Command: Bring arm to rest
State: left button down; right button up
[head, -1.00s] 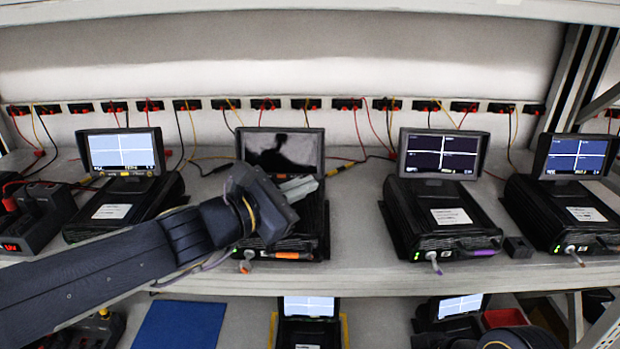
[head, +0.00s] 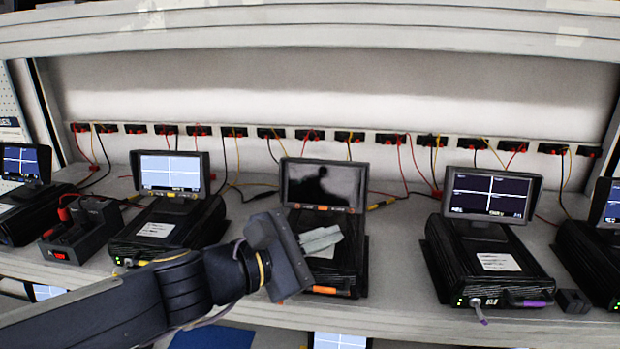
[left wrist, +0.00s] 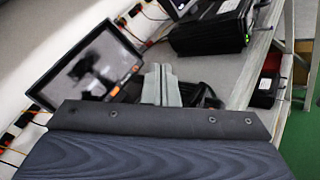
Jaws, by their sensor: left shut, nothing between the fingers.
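My left gripper (head: 322,240) reaches in from the left in the head view. Its pale grey fingers are shut with nothing between them. They are in front of and over the unit with a dark screen (head: 325,187). The left wrist view shows the same shut fingers (left wrist: 161,84) beside that dark screen (left wrist: 88,68). Part of the unit's body is hidden behind the gripper; I cannot tell whether the fingers touch it. My right gripper is not in view.
A lit unit (head: 170,172) stands to the left, another (head: 487,194) to the right, all on a grey shelf (head: 395,290). Cables run to sockets along the back wall. An upper shelf edge (head: 320,35) spans the top. A blue mat (head: 212,338) lies below.

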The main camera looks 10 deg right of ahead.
pick_arm(q)
jog(key=s+a+f+m+g+y, duration=0.1)
jog(key=s+a+f+m+y, duration=0.4)
jog(key=a, duration=0.9)
jog(key=s+a+f+m+g+y, duration=0.1)
jog(key=s+a+f+m+y, duration=0.5)
jog(key=s+a+f+m, duration=0.3)
jog(key=s+a+f, duration=0.4)
jog(key=a+f, duration=0.2)
jog(key=f, duration=0.1)
jog(key=shift+s+f+m, duration=0.15)
jog(key=shift+s+m, duration=0.15)
